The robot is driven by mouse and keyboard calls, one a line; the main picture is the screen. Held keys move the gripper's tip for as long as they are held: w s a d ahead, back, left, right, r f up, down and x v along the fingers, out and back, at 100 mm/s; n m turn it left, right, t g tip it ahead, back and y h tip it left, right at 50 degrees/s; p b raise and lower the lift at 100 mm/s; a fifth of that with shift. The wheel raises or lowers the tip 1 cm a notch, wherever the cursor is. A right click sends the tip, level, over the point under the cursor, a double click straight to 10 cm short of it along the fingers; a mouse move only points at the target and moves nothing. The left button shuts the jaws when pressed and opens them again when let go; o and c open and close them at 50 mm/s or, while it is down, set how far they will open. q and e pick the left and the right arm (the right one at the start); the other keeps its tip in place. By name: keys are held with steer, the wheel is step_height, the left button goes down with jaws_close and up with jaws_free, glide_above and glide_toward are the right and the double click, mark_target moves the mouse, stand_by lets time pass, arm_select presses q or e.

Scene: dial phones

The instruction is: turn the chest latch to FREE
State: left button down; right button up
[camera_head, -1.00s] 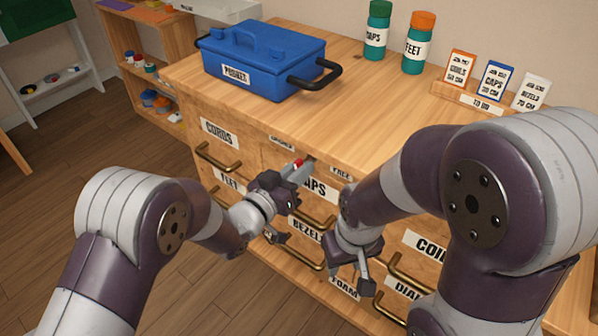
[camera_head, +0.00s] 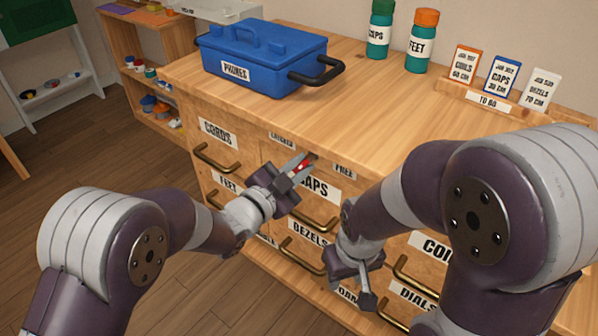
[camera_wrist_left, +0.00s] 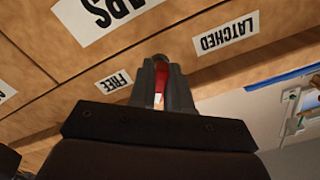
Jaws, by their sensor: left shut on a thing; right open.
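The chest latch has a red handle (camera_head: 303,164) on the upper front of the wooden chest, between the LATCHED label (camera_head: 282,139) and the FREE label (camera_head: 344,170). My left gripper (camera_head: 299,168) is shut on the handle. In the left wrist view the red handle (camera_wrist_left: 159,80) shows between the fingers, with the FREE label (camera_wrist_left: 115,82) to the left and the LATCHED label (camera_wrist_left: 226,35) to the right. The fingers hide most of the latch, so its exact angle is unclear. My right gripper (camera_head: 363,292) is open and empty, low before the drawers.
A blue PHONES box (camera_head: 262,58) stands on the wooden chest top (camera_head: 385,112). Two bottles, a CAPS one (camera_head: 380,30) and a FEET one (camera_head: 421,42), stand behind. Cards sit in a TO DO holder (camera_head: 487,101). Drawer handles (camera_head: 217,158) protrude from the front.

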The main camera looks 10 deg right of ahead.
arm_select(q)
steer(key=shift+f+m+b, duration=0.15)
steer(key=shift+m+b, duration=0.2)
steer(key=shift+m, duration=0.45)
steer(key=c, duration=1.2)
jaws_free()
steer(key=shift+o, duration=0.2)
steer(key=shift+s+a+r, duration=0.2)
steer(key=shift+a, duration=0.1)
steer(key=p+v, duration=0.3)
steer(key=v, duration=0.9)
steer(key=shift+f, duration=0.1)
